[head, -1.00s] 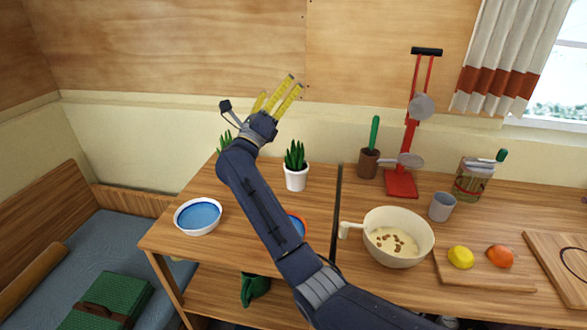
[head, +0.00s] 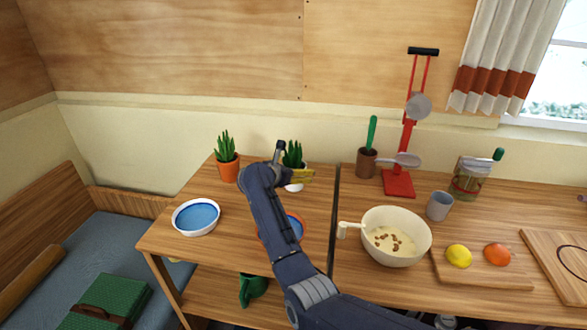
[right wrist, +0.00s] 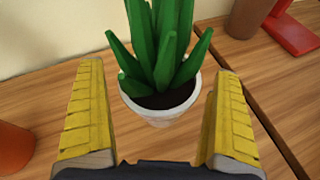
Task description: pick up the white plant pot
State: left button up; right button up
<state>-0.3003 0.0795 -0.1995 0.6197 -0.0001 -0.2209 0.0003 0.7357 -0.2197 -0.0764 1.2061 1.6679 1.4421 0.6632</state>
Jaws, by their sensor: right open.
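The white plant pot (head: 294,187) with a green spiky plant (head: 293,153) stands on the wooden table, partly hidden behind my right gripper (head: 298,176) in the head view. In the right wrist view the white plant pot (right wrist: 164,112) is upright and lies ahead between the two yellow fingers. My right gripper (right wrist: 160,120) is open and empty, with a finger on either side of the pot's outline. I cannot tell whether the fingers touch it. My left gripper is not in view.
An orange pot with a plant (head: 228,168) stands left of the white pot. A blue-lined bowl (head: 196,217) is at the table's left front; another bowl (head: 297,226) is partly behind my arm.

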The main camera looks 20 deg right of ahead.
jog(key=shift+w+d+f, duration=0.2)
jog(key=shift+w+d, duration=0.2)
jog(key=shift+c, duration=0.2)
jog(key=c, duration=1.5)
jog(key=shift+r, duration=0.1)
jog(key=shift+c, duration=0.2)
